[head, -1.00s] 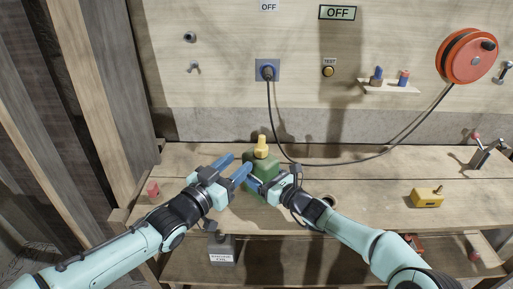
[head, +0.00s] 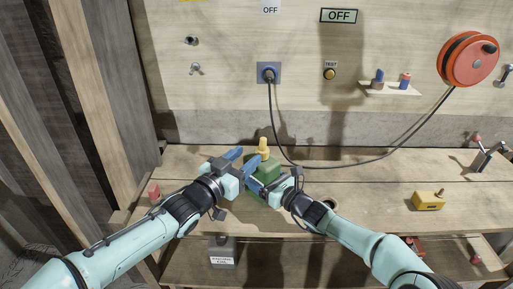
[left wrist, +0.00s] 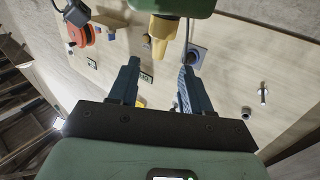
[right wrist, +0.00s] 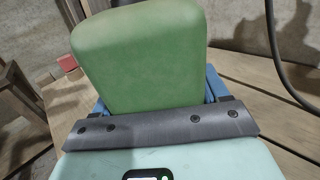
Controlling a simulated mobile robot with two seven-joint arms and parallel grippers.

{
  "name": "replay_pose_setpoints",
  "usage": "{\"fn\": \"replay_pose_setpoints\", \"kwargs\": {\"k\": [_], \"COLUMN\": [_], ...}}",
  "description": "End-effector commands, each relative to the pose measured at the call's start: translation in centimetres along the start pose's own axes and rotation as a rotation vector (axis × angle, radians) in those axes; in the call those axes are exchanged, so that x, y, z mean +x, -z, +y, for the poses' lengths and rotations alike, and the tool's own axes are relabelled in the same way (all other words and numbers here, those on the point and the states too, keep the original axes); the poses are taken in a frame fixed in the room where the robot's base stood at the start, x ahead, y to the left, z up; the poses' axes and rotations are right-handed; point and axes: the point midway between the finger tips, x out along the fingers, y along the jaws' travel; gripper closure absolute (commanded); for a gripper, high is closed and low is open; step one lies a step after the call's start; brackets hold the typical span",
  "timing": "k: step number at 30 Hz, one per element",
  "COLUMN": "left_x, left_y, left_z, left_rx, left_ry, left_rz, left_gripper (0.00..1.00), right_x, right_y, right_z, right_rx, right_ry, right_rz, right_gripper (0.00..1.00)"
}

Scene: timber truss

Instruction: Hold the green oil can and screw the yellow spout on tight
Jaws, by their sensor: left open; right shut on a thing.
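The green oil can (head: 267,170) stands on the workbench, and it fills much of the right wrist view (right wrist: 143,58). The yellow spout (head: 263,146) is on top of the can; how tightly it sits cannot be told. My right gripper (head: 266,187) is shut on the can's body, one finger at each side. My left gripper (head: 246,157) is open, with its blue fingers just left of the spout. In the left wrist view the spout (left wrist: 163,28) shows beyond and between the open fingertips, not gripped.
A black cable runs from the wall socket (head: 269,73) behind the can to the orange reel (head: 469,58). A yellow block-like item (head: 428,200) and a clamp (head: 487,156) are on the bench at right. A red item (head: 154,191) is at left.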

Motion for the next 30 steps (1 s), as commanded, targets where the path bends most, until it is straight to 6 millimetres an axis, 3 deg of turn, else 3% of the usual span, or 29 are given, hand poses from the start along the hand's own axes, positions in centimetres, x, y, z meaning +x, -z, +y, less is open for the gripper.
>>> {"fn": "replay_pose_setpoints", "kwargs": {"k": [9, 15, 21, 30], "left_x": [6.2, 9.1, 10.4, 10.5], "left_y": [-0.1, 0.0, 0.0, 0.0], "left_z": [0.2, 0.2, 0.2, 0.1], "left_rx": [-0.001, -0.001, 0.0, 0.0], "left_ry": [-0.004, -0.004, -0.002, -0.002], "left_rz": [0.001, 0.001, 0.0, 0.0], "left_gripper": [0.52, 0.52, 0.52, 0.52], "right_x": [0.0, 0.0, 0.0, 0.0], "right_y": [-0.1, -0.1, -0.1, -0.1], "right_z": [0.0, 0.0, 0.0, 0.0], "right_rx": [0.0, 0.0, 0.0, 0.0], "right_ry": [-0.001, -0.001, 0.0, 0.0], "right_rz": [-0.001, -0.001, -0.001, -0.001], "right_gripper": [0.99, 0.99, 0.99, 0.99]}}
